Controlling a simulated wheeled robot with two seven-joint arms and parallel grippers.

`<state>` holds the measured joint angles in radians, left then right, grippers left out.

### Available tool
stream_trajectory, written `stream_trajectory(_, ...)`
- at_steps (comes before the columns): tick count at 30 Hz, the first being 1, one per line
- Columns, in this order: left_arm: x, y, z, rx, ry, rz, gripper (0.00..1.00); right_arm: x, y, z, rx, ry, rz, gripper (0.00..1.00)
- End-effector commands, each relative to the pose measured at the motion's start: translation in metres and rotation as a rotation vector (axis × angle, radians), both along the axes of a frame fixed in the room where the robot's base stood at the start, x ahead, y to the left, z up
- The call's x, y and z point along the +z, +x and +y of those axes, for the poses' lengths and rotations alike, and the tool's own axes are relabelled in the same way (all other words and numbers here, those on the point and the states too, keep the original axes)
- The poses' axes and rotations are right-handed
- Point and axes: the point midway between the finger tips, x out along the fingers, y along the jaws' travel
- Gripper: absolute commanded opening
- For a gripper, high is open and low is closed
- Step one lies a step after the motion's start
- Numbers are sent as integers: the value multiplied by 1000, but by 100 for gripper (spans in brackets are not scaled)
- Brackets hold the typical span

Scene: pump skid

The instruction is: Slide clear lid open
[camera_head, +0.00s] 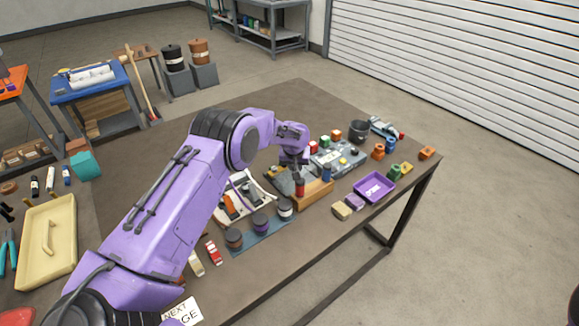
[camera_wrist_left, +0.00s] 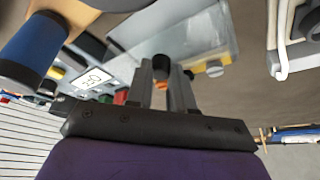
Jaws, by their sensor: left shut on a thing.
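The clear lid (camera_wrist_left: 200,40) shows in the left wrist view as a see-through plate over a pale grey housing, just beyond my fingertips. A round grey knob (camera_wrist_left: 214,68) sits near its lower right corner. My left gripper (camera_wrist_left: 163,70) is shut on a small dark knob that appears to belong to the lid. An orange spot shows between the fingers. In the head view, my left gripper (camera_head: 302,159) reaches down over the grey pump skid (camera_head: 330,158); its fingertips and the lid are not clear there. My right gripper is not in view.
A wooden block (camera_head: 315,192) with a red-topped post stands close to the gripper; a blue cylinder (camera_wrist_left: 35,47) is close in the wrist view. The table's right front edge is nearby.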

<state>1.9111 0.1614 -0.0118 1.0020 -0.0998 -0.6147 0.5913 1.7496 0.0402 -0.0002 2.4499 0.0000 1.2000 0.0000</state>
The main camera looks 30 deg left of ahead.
Motion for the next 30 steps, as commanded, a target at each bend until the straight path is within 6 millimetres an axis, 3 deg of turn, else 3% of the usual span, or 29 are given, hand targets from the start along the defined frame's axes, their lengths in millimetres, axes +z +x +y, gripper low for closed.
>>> stream_trajectory(5,-1,1,-4,-8,2,6,0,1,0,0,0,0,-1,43)
stream_trajectory(6,-1,2,-5,-9,2,6,25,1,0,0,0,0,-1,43)
stream_trajectory(8,-1,2,-6,-11,2,6,45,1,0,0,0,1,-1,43)
stream_trajectory(9,-1,2,-6,-11,2,6,48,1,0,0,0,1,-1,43)
stream_trajectory(19,4,0,-6,-10,2,5,48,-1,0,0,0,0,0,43)
stream_trajectory(30,76,-28,-18,-9,4,4,48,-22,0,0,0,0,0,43)
